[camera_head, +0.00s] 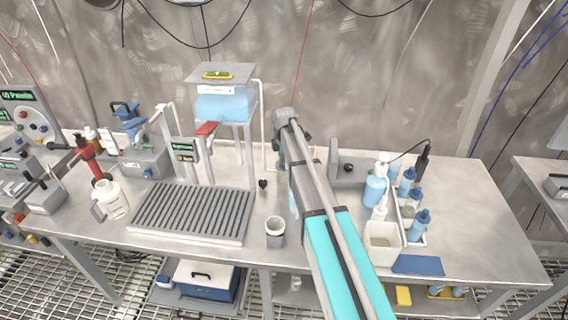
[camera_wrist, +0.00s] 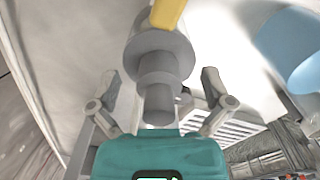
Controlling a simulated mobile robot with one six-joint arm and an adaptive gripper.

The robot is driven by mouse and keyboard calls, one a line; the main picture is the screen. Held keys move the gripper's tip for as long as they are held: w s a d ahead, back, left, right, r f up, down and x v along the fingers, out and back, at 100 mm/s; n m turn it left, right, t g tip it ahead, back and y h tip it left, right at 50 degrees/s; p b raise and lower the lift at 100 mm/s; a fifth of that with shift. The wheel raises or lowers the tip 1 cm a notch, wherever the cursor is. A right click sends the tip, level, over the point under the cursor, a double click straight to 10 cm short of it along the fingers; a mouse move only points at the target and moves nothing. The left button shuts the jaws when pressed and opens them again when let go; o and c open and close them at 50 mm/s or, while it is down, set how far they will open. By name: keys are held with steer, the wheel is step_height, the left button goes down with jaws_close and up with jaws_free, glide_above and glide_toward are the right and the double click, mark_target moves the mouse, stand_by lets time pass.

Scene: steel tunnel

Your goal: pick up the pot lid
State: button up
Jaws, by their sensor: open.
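My gripper (camera_wrist: 161,84) is open in the wrist view, with its two grey fingers apart on either side of the middle. A grey stepped round piece (camera_wrist: 160,52) shows between and beyond the fingers. I cannot tell whether this is the pot lid, or whether the fingers touch it. A yellow piece (camera_wrist: 167,13) shows just past it. In the head view my arm reaches over the bench's middle, and its grey end hides part of the bench. I cannot make out a pot lid for certain in the head view.
On the steel bench (camera_head: 480,215) stand a ribbed grey rack (camera_head: 190,212), a grey cup (camera_head: 275,232), a white jug (camera_head: 112,200) and a raised blue tank (camera_head: 222,107). Bottles (camera_head: 376,190) crowd the right of my arm. The bench's right end is clear.

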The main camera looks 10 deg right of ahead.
stand_by(0.4)
steer(key=c, duration=1.1)
steer(key=shift+c, duration=0.2)
steer(key=shift+r, duration=0.2)
step_height(320, 180, up, 2)
steer(key=p, duration=0.2)
steer(key=shift+r+p, duration=0.1)
steer(key=shift+p, duration=0.2)
steer(key=s+a+r+p, duration=0.2)
steer(key=s+r+p, duration=0.8)
steer(key=s, duration=0.4)
steer(key=shift+r, duration=0.25)
